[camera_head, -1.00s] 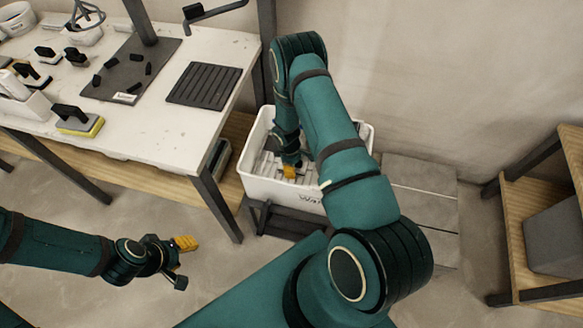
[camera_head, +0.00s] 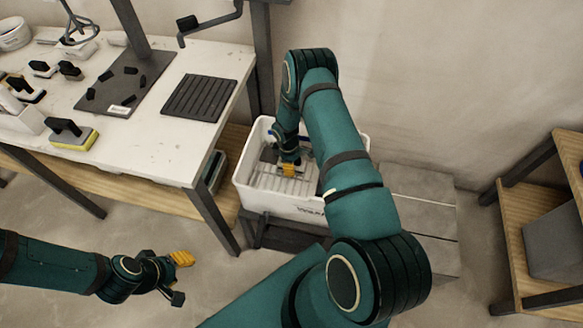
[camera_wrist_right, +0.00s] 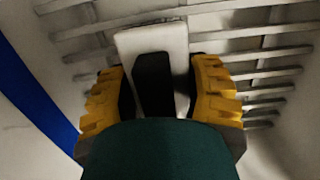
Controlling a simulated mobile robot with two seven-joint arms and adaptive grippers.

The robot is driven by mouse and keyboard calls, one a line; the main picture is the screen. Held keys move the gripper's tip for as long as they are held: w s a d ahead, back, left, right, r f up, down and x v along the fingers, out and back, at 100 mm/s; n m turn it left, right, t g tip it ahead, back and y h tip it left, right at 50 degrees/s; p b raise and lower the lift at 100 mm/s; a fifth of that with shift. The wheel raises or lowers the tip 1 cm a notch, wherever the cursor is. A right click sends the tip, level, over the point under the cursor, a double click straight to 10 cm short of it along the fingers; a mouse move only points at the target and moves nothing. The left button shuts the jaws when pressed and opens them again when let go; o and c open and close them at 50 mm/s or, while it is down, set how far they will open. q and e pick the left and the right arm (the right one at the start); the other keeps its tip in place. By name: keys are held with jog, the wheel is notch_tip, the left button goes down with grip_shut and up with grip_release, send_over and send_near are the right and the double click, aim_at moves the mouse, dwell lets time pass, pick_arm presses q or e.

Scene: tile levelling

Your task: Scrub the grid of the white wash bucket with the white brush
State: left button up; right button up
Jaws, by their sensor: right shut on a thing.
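The white wash bucket (camera_head: 275,204) stands on a low dark stand beside the table. Its pale grid (camera_head: 285,184) shows inside, with bars also in the right wrist view (camera_wrist_right: 265,54). My right gripper (camera_head: 289,169) reaches down into the bucket. In the right wrist view, its yellow fingers (camera_wrist_right: 165,90) are shut on the black handle (camera_wrist_right: 153,82) of the white brush (camera_wrist_right: 150,40). The brush lies over the grid bars; whether it touches them is hard to tell. My left gripper (camera_head: 181,275) hangs above the floor, away from the bucket; its jaw opening is unclear.
The table (camera_head: 150,150) at left holds a black ribbed mat (camera_head: 199,97), a yellow-edged sponge float (camera_head: 74,137) and several black-handled tools. A wall stands behind the bucket. A wooden shelf (camera_head: 530,190) is at right. A blue strip (camera_wrist_right: 35,90) shows beside the gripper.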

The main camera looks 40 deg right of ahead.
aim_at(273, 165)
jog(key=shift+w+d, duration=0.15)
jog(key=shift+w+a, duration=0.25)
jog(key=shift+w, duration=0.1)
jog(key=shift+w+a, duration=2.4)
jog(key=shift+w, duration=0.3)
jog(key=shift+s, duration=0.1)
